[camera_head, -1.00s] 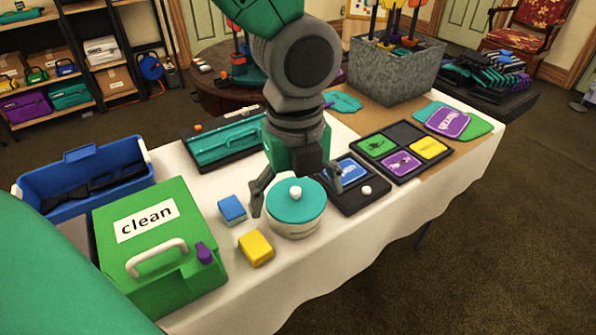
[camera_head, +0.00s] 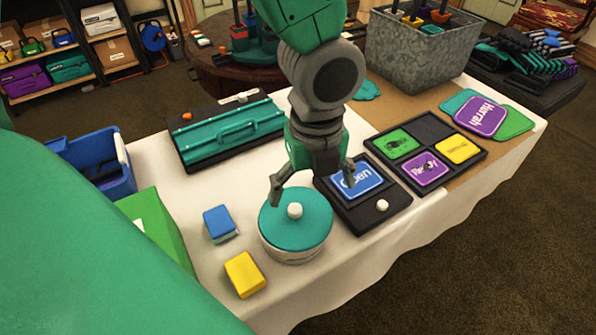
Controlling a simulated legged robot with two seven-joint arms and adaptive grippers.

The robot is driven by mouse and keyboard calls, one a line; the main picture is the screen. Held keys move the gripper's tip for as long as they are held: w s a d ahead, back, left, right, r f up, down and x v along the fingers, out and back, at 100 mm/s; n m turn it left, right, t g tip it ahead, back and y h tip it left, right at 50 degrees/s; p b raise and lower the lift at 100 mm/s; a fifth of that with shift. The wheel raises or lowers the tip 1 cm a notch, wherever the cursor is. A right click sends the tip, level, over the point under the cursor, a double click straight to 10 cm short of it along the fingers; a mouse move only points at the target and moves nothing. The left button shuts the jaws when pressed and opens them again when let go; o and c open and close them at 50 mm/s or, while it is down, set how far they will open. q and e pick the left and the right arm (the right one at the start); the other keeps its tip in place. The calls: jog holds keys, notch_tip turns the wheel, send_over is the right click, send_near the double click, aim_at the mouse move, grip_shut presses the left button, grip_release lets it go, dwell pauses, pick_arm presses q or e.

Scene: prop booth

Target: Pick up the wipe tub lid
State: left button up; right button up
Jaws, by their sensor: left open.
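The wipe tub (camera_head: 292,254) is a round pale tub standing on the white-covered table. Its teal lid (camera_head: 308,233) sits on top with a white knob (camera_head: 295,211) in the middle. My left gripper (camera_head: 316,196) is open and empty, with its fingers spread at the lid's far side. Its left finger overlaps the lid's back left edge in the picture; the right finger is over the dark tray by the blue card. Whether a finger touches the lid, I cannot tell. The knob is not between the fingertips. My right gripper is not in view.
A blue block (camera_head: 220,223) and a yellow block (camera_head: 245,274) lie left of the tub. A dark tray with a blue card (camera_head: 357,181) is close on its right. A green box (camera_head: 155,228) is partly hidden at left.

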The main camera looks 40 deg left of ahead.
aim_at(311, 211)
pick_arm(q)
jog(key=shift+s+a+f, duration=0.1)
jog(key=shift+a+f, duration=0.1)
jog(key=shift+f, duration=0.2)
jog(key=f+b, duration=0.1)
jog(key=f, duration=0.1)
jog(key=f+b, duration=0.1)
jog(key=f, duration=0.1)
jog(key=shift+w+d+f, duration=0.1)
jog(key=shift+w+f, duration=0.1)
jog(key=shift+f, duration=0.15)
jog(key=shift+r, duration=0.1)
jog(key=shift+c, duration=0.8)
jog(key=c, duration=1.2)
